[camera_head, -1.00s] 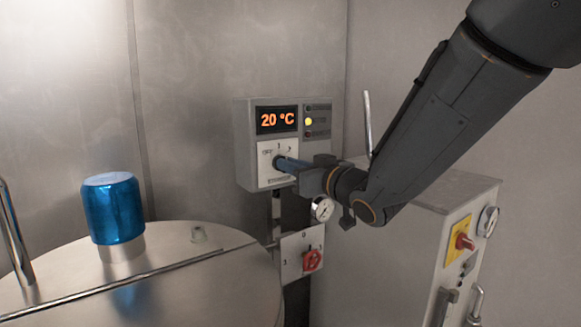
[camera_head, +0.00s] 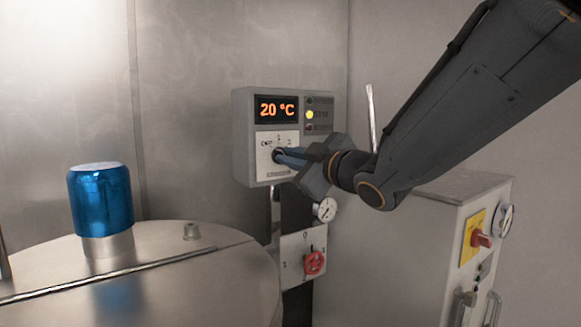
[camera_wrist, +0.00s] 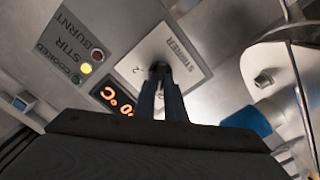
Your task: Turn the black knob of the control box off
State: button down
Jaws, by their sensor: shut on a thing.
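The control box (camera_head: 243,130) is grey and hangs on the wall in the head view, its display (camera_head: 277,110) reading 20 °C in orange. Its black knob (camera_head: 277,155) sits on a white plate below the display and is mostly hidden by my gripper. My gripper (camera_head: 284,156) reaches in from the right with its blue-grey fingers shut on the knob. In the wrist view the fingers (camera_wrist: 161,84) close on the dark knob (camera_wrist: 160,68) at the white plate (camera_wrist: 182,60). The knob's exact pointing direction is hard to tell.
A yellow lamp (camera_head: 310,114) is lit on the box. Below are a gauge (camera_head: 325,210) and a red switch (camera_head: 315,263) on a white plate. A steel drum lid (camera_head: 190,262) with a blue cap (camera_head: 101,200) stands left. A grey cabinet (camera_head: 430,230) with a red knob stands right.

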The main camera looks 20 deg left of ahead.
jog(key=shift+n+b, duration=0.35)
jog(key=shift+n, duration=0.15)
jog(key=c, duration=1.8)
grip_release()
jog(key=shift+s+d, duration=0.1)
jog(key=v, duration=0.7)
jog(key=shift+s+d+b, duration=0.15)
jog(key=shift+s+b, duration=0.1)
jog(key=shift+b, duration=0.1)
